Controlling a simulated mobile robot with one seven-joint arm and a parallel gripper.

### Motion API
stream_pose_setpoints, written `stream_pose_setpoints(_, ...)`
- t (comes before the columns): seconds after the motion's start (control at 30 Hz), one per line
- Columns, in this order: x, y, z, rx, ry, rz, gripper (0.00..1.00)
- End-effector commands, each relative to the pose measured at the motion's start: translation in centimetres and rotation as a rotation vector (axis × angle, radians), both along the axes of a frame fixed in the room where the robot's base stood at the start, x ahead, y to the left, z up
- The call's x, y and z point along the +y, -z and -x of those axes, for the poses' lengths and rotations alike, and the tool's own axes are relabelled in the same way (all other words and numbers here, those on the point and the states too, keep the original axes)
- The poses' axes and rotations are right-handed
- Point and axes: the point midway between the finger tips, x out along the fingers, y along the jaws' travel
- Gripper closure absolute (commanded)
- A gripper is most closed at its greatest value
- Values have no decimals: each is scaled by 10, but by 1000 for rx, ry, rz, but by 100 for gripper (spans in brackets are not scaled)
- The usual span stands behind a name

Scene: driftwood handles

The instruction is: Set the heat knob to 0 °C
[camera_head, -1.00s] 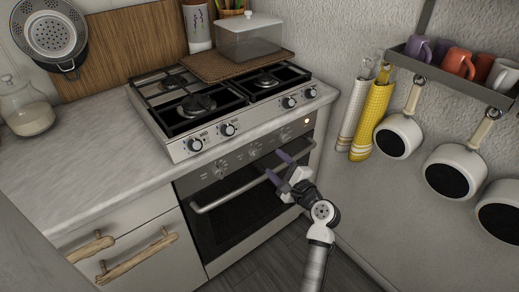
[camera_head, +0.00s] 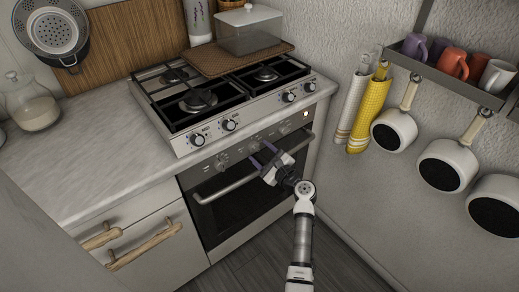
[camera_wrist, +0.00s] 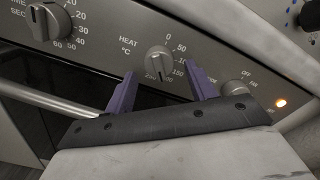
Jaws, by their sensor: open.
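The heat knob (camera_wrist: 158,62) is a round silver knob on the oven's grey panel, marked HEAT °C. In the wrist view, 0 and 50 show above it and 150 to its right; the lower numbers are partly hidden, and I cannot surely read its setting. My gripper (camera_wrist: 160,74) is open, with one purple finger to the left of the knob and one to the right. No contact with the knob is visible. In the head view my gripper (camera_head: 262,155) is in front of the oven panel, above the door handle, and largely hides the knob.
A timer knob (camera_wrist: 48,21) is at left and an off/fan knob (camera_wrist: 236,92) at right. An orange light (camera_wrist: 281,102) glows beside it. The oven door handle (camera_head: 224,190) runs below the panel. The hob (camera_head: 220,97) is above; pans (camera_head: 447,165) hang on the right wall.

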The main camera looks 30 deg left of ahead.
Motion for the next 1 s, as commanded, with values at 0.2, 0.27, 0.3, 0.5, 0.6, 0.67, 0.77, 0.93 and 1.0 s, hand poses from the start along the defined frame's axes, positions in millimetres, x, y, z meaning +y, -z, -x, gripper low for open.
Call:
stream_pose_setpoints(0.2, 13, 0, -5, 0, 0, 0, 44)
stream_pose_setpoints(0.27, 13, 0, -5, 0, 0, 0, 44)
stream_pose_setpoints(0.3, 13, 0, -5, 0, 0, 0, 44)
stream_pose_setpoints(0.5, 13, 0, -5, 0, 0, 0, 51)
stream_pose_setpoints(0.6, 13, 0, -5, 0, 0, 0, 64)
stream_pose_setpoints(0.67, 13, 0, -5, 0, 0, 0, 72)
stream_pose_setpoints(0.77, 13, 0, -5, 0, 0, 0, 85)
stream_pose_setpoints(0.93, 13, 1, -5, -5, 0, 2, 88)
stream_pose_setpoints(1.0, 13, 2, -5, -15, -1, 7, 88)
